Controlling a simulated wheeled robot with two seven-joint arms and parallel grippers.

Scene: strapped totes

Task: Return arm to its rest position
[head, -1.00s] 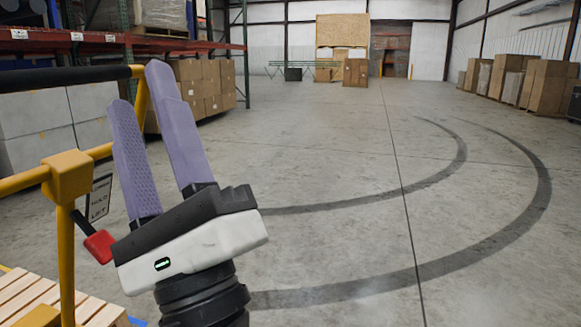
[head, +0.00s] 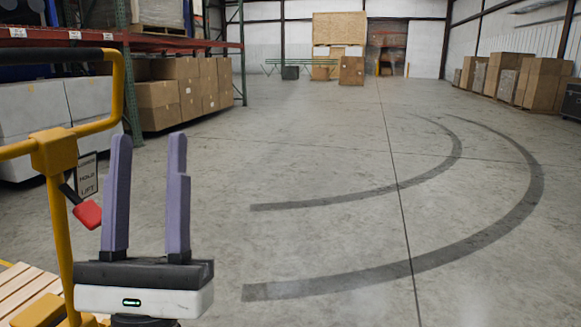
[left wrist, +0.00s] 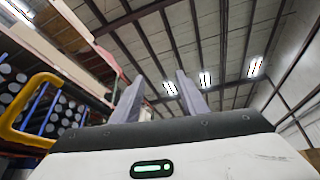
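My left gripper (head: 147,195) stands upright at the lower left of the head view, its two purple fingers apart with nothing between them. In the left wrist view the same fingers (left wrist: 160,98) point up toward the ceiling, open and empty. The gripper is just right of a yellow pallet jack handle (head: 55,160) and appears close to its red lever (head: 88,213); I cannot tell the exact gap. My right gripper is not in either view.
A wooden pallet (head: 25,290) lies at the lower left. A rack with cardboard boxes (head: 160,105) stands at the left. More boxes (head: 545,85) line the right wall. The concrete floor (head: 330,150) ahead and to the right is clear.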

